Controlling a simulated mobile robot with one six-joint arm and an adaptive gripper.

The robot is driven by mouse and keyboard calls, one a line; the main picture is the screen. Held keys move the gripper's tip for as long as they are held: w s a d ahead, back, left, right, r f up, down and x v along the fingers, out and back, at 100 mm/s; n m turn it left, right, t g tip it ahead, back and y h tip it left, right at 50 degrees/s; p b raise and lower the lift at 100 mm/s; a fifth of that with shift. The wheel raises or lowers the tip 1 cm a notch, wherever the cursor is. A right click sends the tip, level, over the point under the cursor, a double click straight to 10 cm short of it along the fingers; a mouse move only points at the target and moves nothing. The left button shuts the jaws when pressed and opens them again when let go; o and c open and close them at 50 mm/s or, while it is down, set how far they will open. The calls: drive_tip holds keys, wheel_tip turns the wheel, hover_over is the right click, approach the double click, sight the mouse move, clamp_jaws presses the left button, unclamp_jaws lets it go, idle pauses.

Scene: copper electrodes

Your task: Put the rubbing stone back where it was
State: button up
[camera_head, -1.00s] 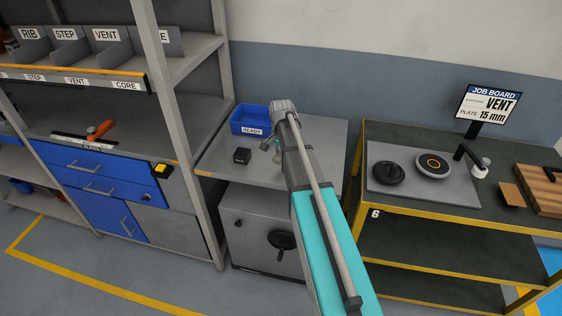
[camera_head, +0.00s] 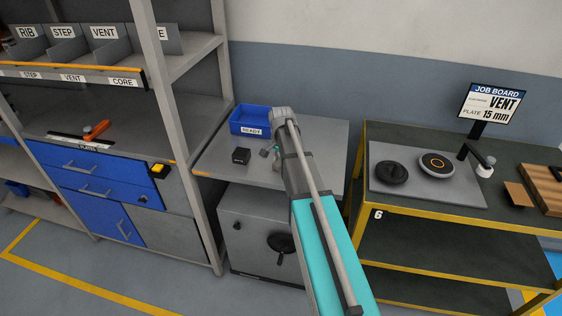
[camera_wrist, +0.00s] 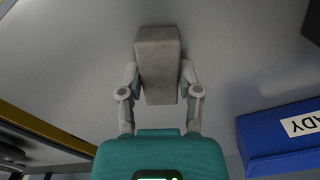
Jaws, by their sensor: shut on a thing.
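The rubbing stone (camera_wrist: 158,62), a plain grey block, is between the two fingertips of my gripper (camera_wrist: 159,78) in the wrist view. My gripper is shut on it, one finger on each side. Behind it is the plain grey top of the middle bench (camera_head: 215,160). In the head view my arm hides most of my gripper (camera_head: 272,150), which is over this bench, right of a small black box and in front of the blue READY bin. I cannot tell whether the stone touches the bench top.
The blue READY bin (camera_head: 249,119) stands at the bench's back left; it also shows in the wrist view (camera_wrist: 280,140). A small black box (camera_head: 241,156) sits before it. Right is a green-topped bench with dark discs (camera_head: 391,172). A shelf post (camera_head: 187,130) rises at left.

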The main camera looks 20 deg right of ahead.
drive_tip(key=shift+f, duration=0.15)
drive_tip(key=o, duration=1)
drive_tip(key=shift+r, duration=0.2)
wheel_tip(320, 180, up, 12)
drive_tip(key=p, duration=1.2)
drive_tip(key=s+a+n, duration=0.5)
drive_tip(key=s+a, duration=0.2)
drive_tip(key=s, duration=0.3)
drive_tip(key=s+a+n, duration=0.6)
drive_tip(key=s+a, duration=0.2)
drive_tip(key=s, duration=0.3)
drive_tip(key=shift+a+n, duration=0.25)
drive_tip(key=shift+n, duration=0.05)
